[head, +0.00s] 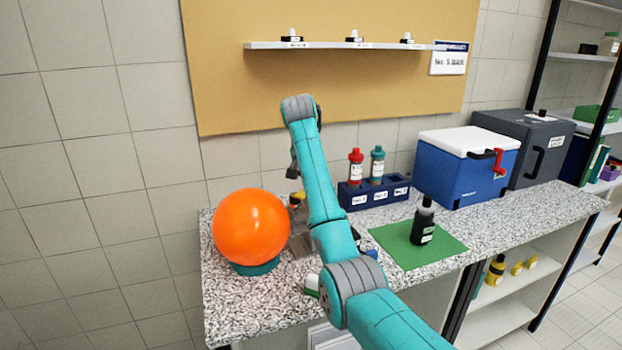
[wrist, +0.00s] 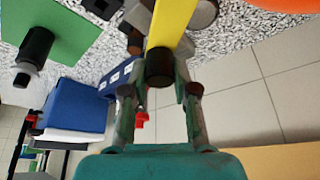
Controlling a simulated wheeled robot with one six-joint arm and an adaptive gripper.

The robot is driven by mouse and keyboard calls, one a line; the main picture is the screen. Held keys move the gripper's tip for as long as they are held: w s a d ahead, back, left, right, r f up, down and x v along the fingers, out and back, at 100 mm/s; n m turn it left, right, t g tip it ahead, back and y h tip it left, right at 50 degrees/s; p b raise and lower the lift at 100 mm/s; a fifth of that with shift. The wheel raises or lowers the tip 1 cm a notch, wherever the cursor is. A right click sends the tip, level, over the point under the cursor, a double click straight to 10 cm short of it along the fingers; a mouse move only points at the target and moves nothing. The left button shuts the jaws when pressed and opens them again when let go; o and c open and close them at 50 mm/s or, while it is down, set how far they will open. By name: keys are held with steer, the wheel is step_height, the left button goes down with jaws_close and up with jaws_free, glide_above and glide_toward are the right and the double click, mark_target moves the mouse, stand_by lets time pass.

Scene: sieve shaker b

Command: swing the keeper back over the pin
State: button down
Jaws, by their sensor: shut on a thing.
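A yellow bar with a black end (wrist: 160,66), which looks like the keeper, reaches down from the top of the wrist view. My gripper (wrist: 160,82) has its fingers on either side of the black end and is shut on it. Beyond the bar are a grey block (wrist: 140,14) and a round grey part (wrist: 203,12). I cannot make out the pin in either view. In the head view a grey fixture (head: 301,240) stands on the counter, mostly hidden behind my arm, with a small yellow part (head: 297,198) near its top.
A large orange ball (head: 250,228) sits on a teal base close left of the fixture. A blue rack (head: 372,193) holds red-capped and teal-capped bottles. A dark bottle (head: 423,222) stands on a green mat (head: 446,247). A blue cooler (head: 466,176) stands farther right.

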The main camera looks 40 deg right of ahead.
steer(key=shift+m+g, duration=0.7)
steer(key=shift+m, duration=1.2)
steer(key=c, duration=0.9)
jaws_free()
steer(key=shift+h, duration=0.3)
